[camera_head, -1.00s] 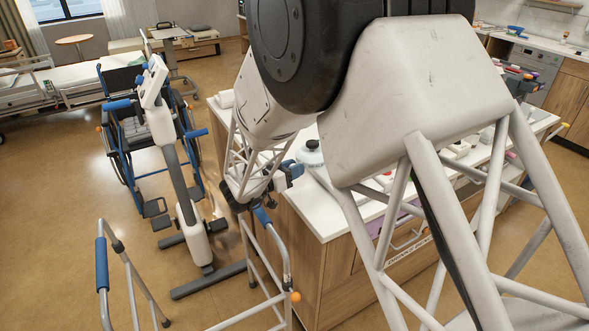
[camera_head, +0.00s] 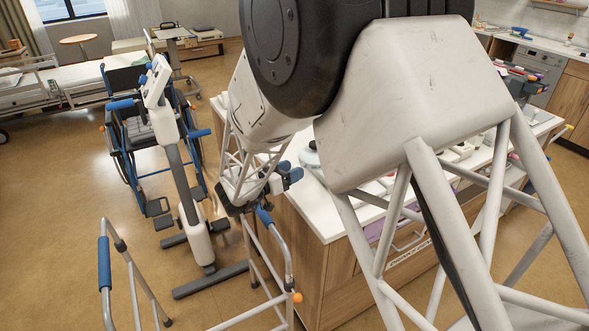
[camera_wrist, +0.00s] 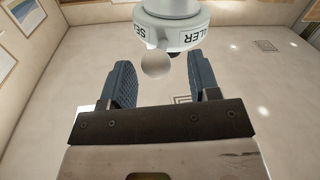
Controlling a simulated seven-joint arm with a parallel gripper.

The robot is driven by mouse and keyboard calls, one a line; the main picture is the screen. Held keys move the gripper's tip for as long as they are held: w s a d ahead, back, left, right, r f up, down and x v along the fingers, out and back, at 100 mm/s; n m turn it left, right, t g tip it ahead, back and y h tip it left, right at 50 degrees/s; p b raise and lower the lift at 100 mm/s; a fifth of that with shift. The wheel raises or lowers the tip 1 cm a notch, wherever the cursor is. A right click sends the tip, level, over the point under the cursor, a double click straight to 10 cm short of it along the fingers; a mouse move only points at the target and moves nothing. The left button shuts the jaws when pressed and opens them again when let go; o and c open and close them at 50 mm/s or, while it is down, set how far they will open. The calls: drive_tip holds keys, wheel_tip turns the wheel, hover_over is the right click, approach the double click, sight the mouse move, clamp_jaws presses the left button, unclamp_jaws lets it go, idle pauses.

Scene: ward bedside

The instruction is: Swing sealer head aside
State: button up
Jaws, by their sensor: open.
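The sealer head (camera_wrist: 172,28) is a white-grey round body with "SEALER" lettering at the top of the wrist view. A pale round knob (camera_wrist: 155,65) sits just below it. My gripper (camera_wrist: 157,70) is open. Its two blue-grey ridged fingers stand apart, with the knob between their tips in the picture. I cannot tell whether either finger touches it. In the head view a white rounded part, likely the sealer (camera_head: 309,157), shows on the counter behind my arm. My gripper's blue fingers (camera_head: 289,174) are beside it, at the counter's left end. Most of the sealer is hidden.
The white-topped wooden counter (camera_head: 309,215) carries several small items, partly hidden by my arm. A walker (camera_head: 104,262) with blue grips stands in front at left. A pedal exerciser (camera_head: 170,150) and a wheelchair (camera_head: 118,165) stand left of the counter. Open floor lies farther left.

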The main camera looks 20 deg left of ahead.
drive_tip(key=shift+v, duration=2.95)
drive_tip(key=w+d+r+y, duration=0.3)
drive_tip(key=w+d+r, duration=0.1)
drive_tip(key=r, duration=0.1)
drive_tip(key=shift+w+d+r+n+t+y, duration=0.2)
drive_tip(key=shift+w+d+n+t+y, duration=0.1)
drive_tip(key=shift+w+d+n+y, duration=0.1)
drive_tip(key=s+d+r+n+g+y, duration=0.2)
drive_tip(key=d+r+n+y, duration=0.2)
drive_tip(key=d+r+y, duration=0.8)
drive_tip(key=s+d+f+g+h, duration=0.1)
drive_tip(key=s+d+g, duration=0.4)
drive_tip(key=s+d, duration=0.8)
drive_tip(key=s+d+f+g+h, duration=0.1)
drive_tip(key=s+d+g+h, duration=0.3)
drive_tip(key=s+d, duration=1)
drive_tip(key=s+g, duration=0.1)
drive_tip(key=s, duration=0.5)
drive_tip(key=shift+s+d, duration=0.3)
drive_tip(key=shift+s, duration=0.1)
